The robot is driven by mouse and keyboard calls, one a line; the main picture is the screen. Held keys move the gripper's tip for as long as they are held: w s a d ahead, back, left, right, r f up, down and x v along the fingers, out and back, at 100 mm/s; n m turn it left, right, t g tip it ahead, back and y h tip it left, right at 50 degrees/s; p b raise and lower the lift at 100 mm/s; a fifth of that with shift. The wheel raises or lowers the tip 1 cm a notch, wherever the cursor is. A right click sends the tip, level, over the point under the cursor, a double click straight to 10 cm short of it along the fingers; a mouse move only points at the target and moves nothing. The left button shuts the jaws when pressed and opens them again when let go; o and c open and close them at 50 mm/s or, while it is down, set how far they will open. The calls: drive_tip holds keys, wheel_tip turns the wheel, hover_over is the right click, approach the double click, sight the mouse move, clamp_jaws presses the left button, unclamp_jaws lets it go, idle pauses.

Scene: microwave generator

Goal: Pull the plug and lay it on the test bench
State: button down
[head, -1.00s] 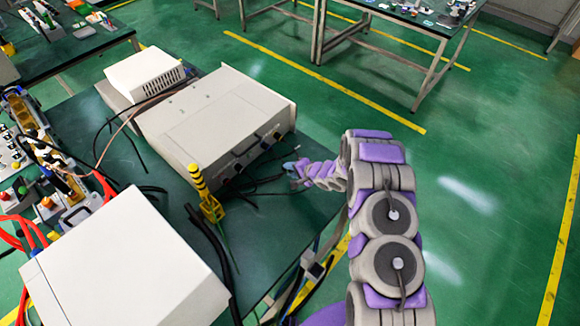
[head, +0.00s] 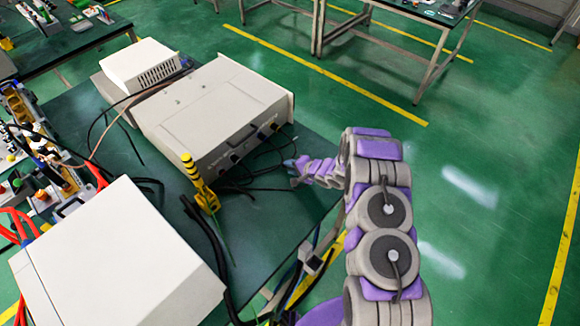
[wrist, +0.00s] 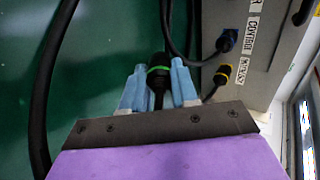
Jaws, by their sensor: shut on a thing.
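My gripper (wrist: 157,88) has its two light blue fingers closed on a black plug (wrist: 158,62) with a green ring. The plug lies between the fingers in the wrist view, over the dark green test bench (wrist: 110,60), and looks apart from the instrument panel at right; its lower end is partly hidden. In the head view my gripper (head: 290,163) is small, just right of the large white instrument (head: 215,100) and above the test bench (head: 290,205). The plug is too small to make out there.
Two cables end in connectors on the panel, one blue (wrist: 227,42), one yellow-ringed (wrist: 222,74). A black cable (wrist: 45,90) runs at left. Bare bench lies below my gripper.

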drive_tip(key=shift+a+f, duration=0.1)
drive_tip(key=shift+a, duration=0.25)
drive_tip(key=c, duration=1.1)
unclamp_jaws()
drive_tip(key=shift+a, duration=0.15)
drive_tip(key=o, duration=0.3)
drive_tip(key=shift+s+d+f, duration=0.1)
drive_tip(key=shift+d+f, duration=0.05)
drive_tip(key=shift+d, duration=0.05)
drive_tip(key=shift+d+f, duration=0.1)
drive_tip(key=shift+d, duration=0.05)
drive_tip(key=p+v, duration=0.1)
drive_tip(key=v, duration=0.7)
drive_tip(key=p+v, duration=0.1)
drive_tip(key=v, duration=0.8)
drive_tip(key=shift+r, duration=0.35)
